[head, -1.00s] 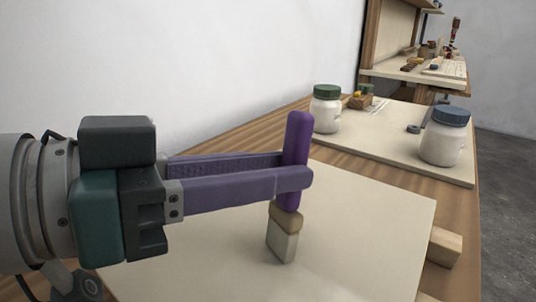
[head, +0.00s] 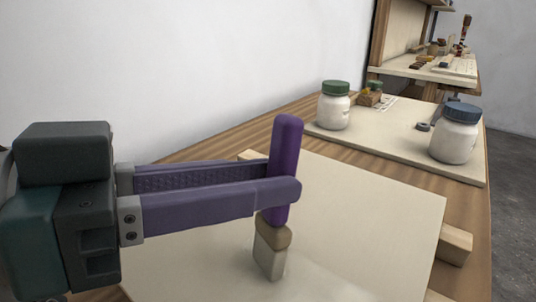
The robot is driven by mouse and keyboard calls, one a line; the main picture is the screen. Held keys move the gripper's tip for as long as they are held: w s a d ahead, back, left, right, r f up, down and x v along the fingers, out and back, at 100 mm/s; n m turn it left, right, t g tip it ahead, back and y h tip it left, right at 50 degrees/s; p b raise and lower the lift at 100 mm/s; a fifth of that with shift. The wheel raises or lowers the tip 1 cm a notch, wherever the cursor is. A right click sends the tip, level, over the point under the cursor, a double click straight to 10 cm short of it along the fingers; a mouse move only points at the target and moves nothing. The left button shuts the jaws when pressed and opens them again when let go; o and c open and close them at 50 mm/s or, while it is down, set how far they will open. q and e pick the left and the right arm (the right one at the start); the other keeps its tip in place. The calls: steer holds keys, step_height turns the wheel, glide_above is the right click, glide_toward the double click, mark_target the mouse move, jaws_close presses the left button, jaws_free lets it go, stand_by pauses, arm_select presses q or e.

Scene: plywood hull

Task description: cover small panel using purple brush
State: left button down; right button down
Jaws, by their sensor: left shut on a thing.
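The purple brush (head: 286,140) stands almost upright in the head view, with a tan collar and pale bristles at its lower end. My left gripper (head: 284,188) is shut on its purple handle. The small panel (head: 370,220) is a pale flat board lying under the brush, raised on wooden blocks. The bristle tip is at or just above the panel's surface; I cannot tell if it touches. The panel's near left part is hidden behind my left arm. My right gripper is not in view.
A wooden block (head: 455,245) sticks out at the panel's right edge. Behind stand a green-lidded jar (head: 334,108) and a blue-lidded jar (head: 455,135) on a pale board (head: 385,146). A shelf unit (head: 400,75) is farther back. A white wall bounds the left.

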arm_select(q)
steer(key=shift+s+a, duration=0.35)
steer(key=shift+s, duration=0.2)
steer(key=shift+f, duration=0.1)
steer(key=shift+s+a+b, duration=0.25)
steer(key=shift+s+a, duration=0.25)
steer(key=shift+s, duration=0.15)
steer(key=shift+s+a+b, duration=0.25)
steer(key=shift+s+a, duration=0.2)
steer(key=shift+s, duration=0.2)
steer(key=shift+s+a+b, duration=0.5)
steer(key=shift+s+a, duration=0.25)
steer(key=shift+s, duration=0.3)
steer(key=shift+s+d+r+p, duration=0.2)
steer(key=shift+d+r+p, duration=0.1)
steer(key=shift+p, duration=0.35)
steer(key=shift+s+d+f, duration=0.1)
steer(key=shift+s+d, duration=0.1)
steer(key=shift+d, duration=0.05)
steer(key=shift+w+d+f+p, duration=0.1)
steer(key=shift+w+d+p, duration=0.3)
steer(key=shift+w+d, duration=0.35)
steer(key=shift+w, duration=0.25)
